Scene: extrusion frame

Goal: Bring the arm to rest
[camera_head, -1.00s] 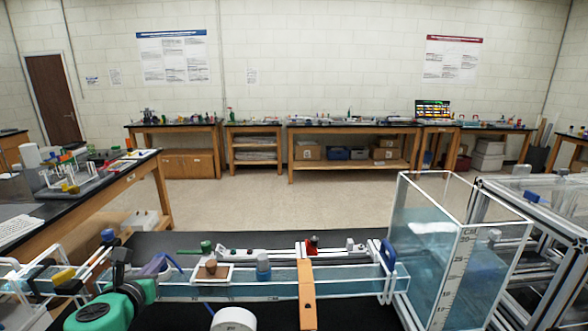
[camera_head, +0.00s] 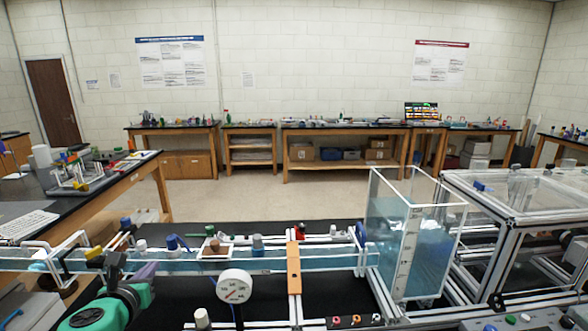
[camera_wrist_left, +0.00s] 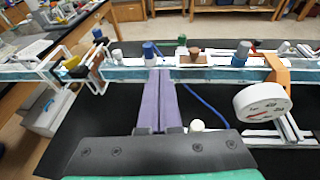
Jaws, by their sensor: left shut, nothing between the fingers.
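My left gripper (camera_head: 146,270) is in the lower left of the head view, at the end of my green and black arm. Its purple fingers lie together and hold nothing. In the left wrist view the fingers (camera_wrist_left: 158,98) point away toward the long clear water channel (camera_wrist_left: 218,74), close to a blue-capped fitting (camera_wrist_left: 150,50). I cannot tell whether they touch anything. My right gripper is not in view.
A round white gauge (camera_head: 234,286) stands right of my left gripper. An orange strap (camera_head: 294,270) crosses the channel (camera_head: 190,265). A clear water tank (camera_head: 412,250) and an aluminium extrusion frame (camera_head: 500,226) stand at right.

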